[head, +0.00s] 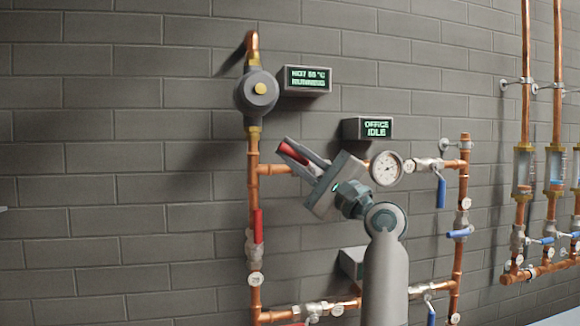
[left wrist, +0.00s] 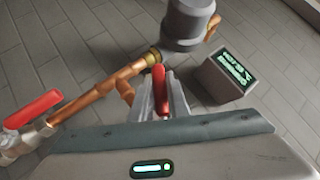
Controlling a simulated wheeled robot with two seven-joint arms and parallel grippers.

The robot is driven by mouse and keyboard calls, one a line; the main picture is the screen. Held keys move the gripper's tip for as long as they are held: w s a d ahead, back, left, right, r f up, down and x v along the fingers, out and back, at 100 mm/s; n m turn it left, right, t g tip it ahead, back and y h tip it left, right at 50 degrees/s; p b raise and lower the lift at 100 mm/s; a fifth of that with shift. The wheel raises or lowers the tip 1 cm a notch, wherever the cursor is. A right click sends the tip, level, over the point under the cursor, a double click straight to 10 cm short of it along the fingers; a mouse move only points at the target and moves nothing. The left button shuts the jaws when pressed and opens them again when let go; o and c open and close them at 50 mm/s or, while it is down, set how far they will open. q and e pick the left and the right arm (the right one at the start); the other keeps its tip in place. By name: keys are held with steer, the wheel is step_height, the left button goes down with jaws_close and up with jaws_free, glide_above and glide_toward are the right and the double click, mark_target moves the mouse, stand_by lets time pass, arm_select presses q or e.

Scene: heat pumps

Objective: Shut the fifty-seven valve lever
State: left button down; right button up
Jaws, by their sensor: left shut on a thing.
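My left gripper (head: 288,152) is at the upper pipe run, just right of the left vertical copper pipe. Its fingers are shut on a red valve lever (head: 294,153). In the left wrist view the red lever (left wrist: 159,78) stands between the two fingers. The body of that valve is hidden behind the gripper. A second red lever (head: 258,226) points up along the left vertical pipe, apart from the gripper; it also shows at the left of the left wrist view (left wrist: 33,108). White round tags, such as the lower left one (head: 255,279), are too small to read.
A round grey pump (head: 257,92) and a display box (head: 306,80) sit above the gripper. A second display (head: 367,128) and a gauge (head: 386,168) are close right of it. Blue levers (head: 441,192) hang further right. The wall at far left is bare.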

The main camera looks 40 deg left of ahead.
arm_select(q)
steer(key=shift+m+t, duration=0.3)
steer(key=shift+m, duration=0.1)
steer(key=shift+d+r, duration=0.1)
steer(key=shift+w, duration=0.1)
steer(key=c, duration=1.7)
jaws_free()
steer(key=shift+d, duration=0.1)
